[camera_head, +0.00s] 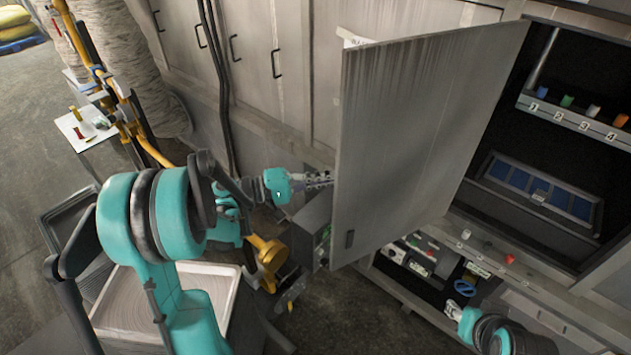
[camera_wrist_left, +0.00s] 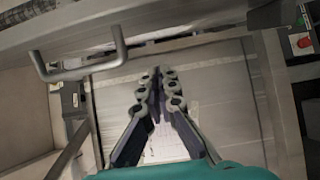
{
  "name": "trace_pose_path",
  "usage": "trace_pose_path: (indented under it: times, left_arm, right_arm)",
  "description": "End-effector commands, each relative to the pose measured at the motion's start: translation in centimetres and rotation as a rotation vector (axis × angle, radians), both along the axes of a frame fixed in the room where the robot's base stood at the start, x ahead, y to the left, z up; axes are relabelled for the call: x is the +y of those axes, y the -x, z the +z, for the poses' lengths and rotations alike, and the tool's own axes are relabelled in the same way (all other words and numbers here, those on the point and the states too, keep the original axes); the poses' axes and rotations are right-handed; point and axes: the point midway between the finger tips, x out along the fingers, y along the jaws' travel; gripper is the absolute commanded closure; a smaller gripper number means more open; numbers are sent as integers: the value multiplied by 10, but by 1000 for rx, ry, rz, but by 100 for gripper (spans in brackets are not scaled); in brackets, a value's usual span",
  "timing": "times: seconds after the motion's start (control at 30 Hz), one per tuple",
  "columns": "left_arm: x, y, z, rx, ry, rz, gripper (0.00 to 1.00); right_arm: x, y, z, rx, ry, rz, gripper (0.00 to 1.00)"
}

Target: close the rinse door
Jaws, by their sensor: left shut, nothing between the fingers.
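The rinse door, which I take to be the large grey panel (camera_head: 425,135), stands swung open in front of a dark cabinet opening (camera_head: 545,150) in the head view. A small dark latch or handle shows near its lower left corner. My left gripper (camera_head: 328,179) is beside the door's left edge, its fingertips close to it; I cannot tell if they touch. In the left wrist view the gripper (camera_wrist_left: 158,82) is shut and empty, before a grey panel. My right gripper (camera_head: 453,311) is low at the right near the lower compartment; its fingers are too small to judge.
A shelf (camera_head: 575,125) with numbered places and coloured items is inside the cabinet. A lower open compartment (camera_head: 430,290) holds small parts. A grey box (camera_head: 314,228) stands beneath my left gripper. A pale tray (camera_head: 130,318) is at lower left. Cabinet doors line the back.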

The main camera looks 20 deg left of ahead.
Motion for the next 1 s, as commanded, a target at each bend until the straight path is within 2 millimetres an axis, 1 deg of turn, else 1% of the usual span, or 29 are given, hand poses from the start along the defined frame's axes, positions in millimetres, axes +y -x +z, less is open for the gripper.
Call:
trace_pose_path:
  times: [0.03, 0.2, 0.3, 0.4, 0.57, 1.0]
  left_arm:
    - [-12, -6, -2, 0, 0, -5, 100]
    - [-39, -23, -1, 0, 0, -3, 100]
    - [-50, -9, -1, 1, -1, 0, 100]
    - [-57, -2, -1, 1, -1, 0, 100]
    - [-63, 3, 0, 1, -1, 1, 100]
    - [-65, 5, 0, 1, -1, 5, 100]
  right_arm:
    - [0, 0, -4, 0, 0, 0, 60]
    - [0, 0, -10, 0, 0, 0, 60]
    - [0, 0, -13, 0, 0, 0, 60]
    - [0, 0, -15, 0, 0, 0, 60]
    - [0, 0, -16, 0, 0, 0, 60]
    - [0, 0, -16, 0, 0, 0, 60]
